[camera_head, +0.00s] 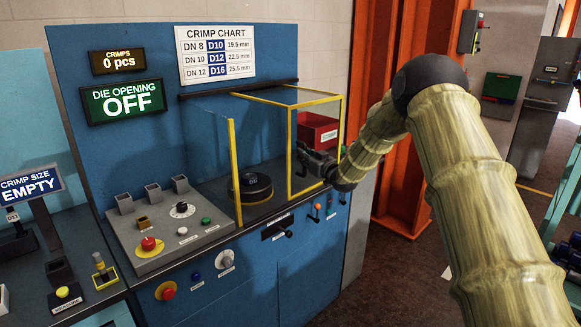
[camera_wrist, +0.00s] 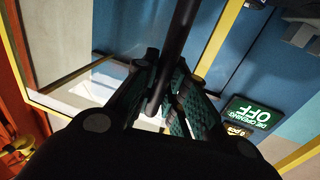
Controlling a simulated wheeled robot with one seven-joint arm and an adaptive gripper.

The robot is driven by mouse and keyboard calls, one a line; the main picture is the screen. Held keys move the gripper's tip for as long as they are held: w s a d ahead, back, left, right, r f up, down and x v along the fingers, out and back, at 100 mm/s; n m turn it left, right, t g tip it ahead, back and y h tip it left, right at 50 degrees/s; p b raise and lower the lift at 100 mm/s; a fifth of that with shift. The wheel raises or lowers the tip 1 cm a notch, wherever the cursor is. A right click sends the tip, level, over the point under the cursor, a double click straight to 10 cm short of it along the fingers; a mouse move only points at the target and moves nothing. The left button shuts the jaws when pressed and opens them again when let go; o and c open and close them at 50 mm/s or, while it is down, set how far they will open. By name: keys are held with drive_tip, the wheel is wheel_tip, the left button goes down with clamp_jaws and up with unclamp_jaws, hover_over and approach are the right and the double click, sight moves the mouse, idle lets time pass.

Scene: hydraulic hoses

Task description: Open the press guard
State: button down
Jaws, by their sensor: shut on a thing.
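The press guard (camera_head: 290,150) is a clear box with yellow edges over the press top. A yellow upright (camera_head: 234,172) edges its left pane, and a yellow-framed panel stands at its right; I cannot tell exactly how far the guard is open. My gripper (camera_head: 306,158) is at that right-hand panel. In the wrist view my gripper (camera_wrist: 163,92) is shut on a dark bar-shaped handle (camera_wrist: 182,35), which runs between its fingers. In that view yellow guard edges (camera_wrist: 222,40) lie behind the handle. A round black die (camera_head: 251,187) sits inside the guard.
A control panel (camera_head: 170,228) with buttons and a dial is left of the guard. A red bin (camera_head: 318,128) stands behind the right-hand panel. Small levers (camera_head: 316,211) line the front edge below my gripper. An orange post (camera_head: 400,190) stands at right, with open floor beyond.

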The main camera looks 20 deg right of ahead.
drive_tip(key=shift+w+d+f, duration=0.1)
drive_tip(key=shift+w+d, duration=0.15)
drive_tip(key=shift+d, duration=0.4)
drive_tip(key=shift+w+d+r, duration=0.1)
drive_tip(key=shift+w+d, duration=0.2)
drive_tip(key=shift+d, duration=0.3)
drive_tip(key=shift+w+d+f, duration=0.1)
drive_tip(key=shift+w+d, duration=0.15)
drive_tip(key=shift+d, duration=0.4)
drive_tip(key=c, duration=1.5)
unclamp_jaws()
drive_tip(key=shift+o, duration=0.2)
drive_tip(key=v, duration=1.2)
drive_tip(key=shift+d, duration=0.1)
